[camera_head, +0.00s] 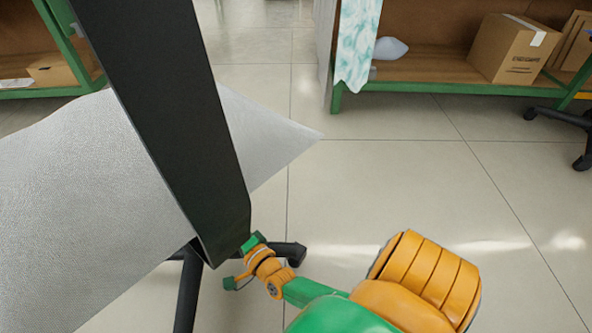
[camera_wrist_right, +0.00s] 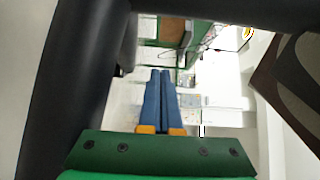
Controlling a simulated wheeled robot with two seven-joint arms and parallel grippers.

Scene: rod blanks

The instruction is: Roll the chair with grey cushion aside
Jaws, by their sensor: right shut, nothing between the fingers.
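The chair's grey cushion (camera_head: 60,190) is a large textured slab filling the left of the head view. A broad black bar (camera_head: 175,120) of the chair crosses in front of it, tilted. Dark base legs (camera_head: 188,290) show below, partly hidden. My right arm comes in from the bottom right and its wrist is at the bar's lower end; the fingers are hidden there. In the right wrist view my right gripper (camera_wrist_right: 160,76) has its blue fingers together with nothing between them. Dark bars (camera_wrist_right: 65,85) frame them at the left and top. I cannot tell whether they touch. My left gripper is not in view.
A green-framed shelf (camera_head: 430,91) with a cardboard box (camera_head: 513,47) stands at the back right, and another green-framed unit at the back left. A dark wheeled base (camera_head: 585,125) is at the right edge. Tiled floor (camera_head: 400,180) is clear in the middle and right.

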